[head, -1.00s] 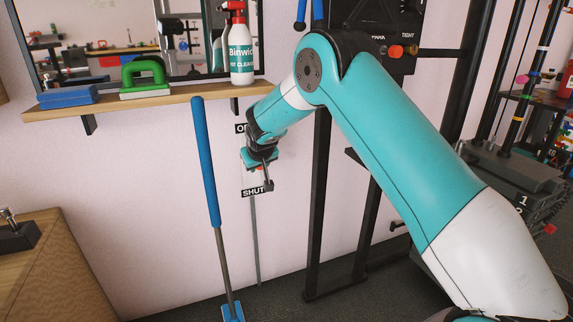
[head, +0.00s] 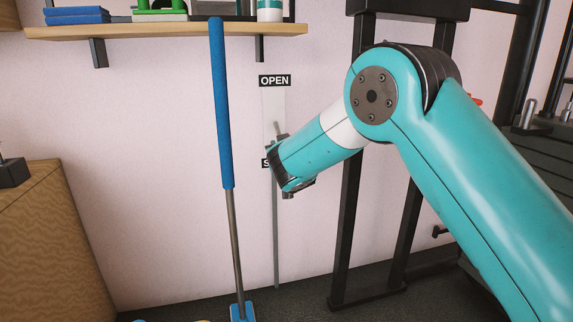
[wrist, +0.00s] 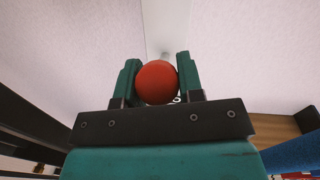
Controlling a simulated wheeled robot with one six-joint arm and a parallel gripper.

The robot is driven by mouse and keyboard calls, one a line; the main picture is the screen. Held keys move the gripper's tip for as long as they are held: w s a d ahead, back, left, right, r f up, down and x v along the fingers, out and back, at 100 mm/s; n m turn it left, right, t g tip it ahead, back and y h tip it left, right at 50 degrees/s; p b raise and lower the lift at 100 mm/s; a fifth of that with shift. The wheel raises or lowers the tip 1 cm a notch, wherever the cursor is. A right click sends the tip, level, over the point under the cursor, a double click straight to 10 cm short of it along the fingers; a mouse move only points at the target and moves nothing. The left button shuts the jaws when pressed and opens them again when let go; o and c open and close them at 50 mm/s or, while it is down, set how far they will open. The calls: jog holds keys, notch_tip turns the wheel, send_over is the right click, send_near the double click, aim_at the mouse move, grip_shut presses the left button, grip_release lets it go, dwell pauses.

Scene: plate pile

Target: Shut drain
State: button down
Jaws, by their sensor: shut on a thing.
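A pale drain plate hangs on the wall in the head view, with an OPEN label (head: 274,81) at its top. A SHUT label (head: 265,163) lower down is mostly covered by my wrist. A grey metal part (head: 279,132) shows just above my wrist. My gripper (head: 290,188) is at the height of the SHUT label, its fingers largely hidden. In the wrist view, my gripper (wrist: 158,62) is shut on a red ball knob (wrist: 157,82), with one teal finger on each side. The knob is hidden in the head view.
A blue-handled pole (head: 222,110) stands just left of the drain plate. A wooden shelf (head: 170,31) runs above it. A black frame (head: 345,230) stands to the right, behind my arm. A wooden cabinet (head: 60,240) is at the left.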

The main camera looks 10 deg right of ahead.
jog(key=shift+w+f+t+b, duration=0.4)
jog(key=shift+f+t+b, duration=0.45)
jog(key=shift+b, duration=1)
jog(key=shift+w+r, duration=0.1)
jog(key=shift+r, duration=0.15)
jog(key=c, duration=0.8)
grip_release()
jog(key=shift+f, duration=0.1)
jog(key=s+f+b, duration=0.1)
jog(key=s, duration=0.4)
jog(key=s+f+b, duration=0.1)
jog(key=s, duration=0.5)
jog(key=s+a+f+b, duration=0.1)
jog(key=s, duration=0.5)
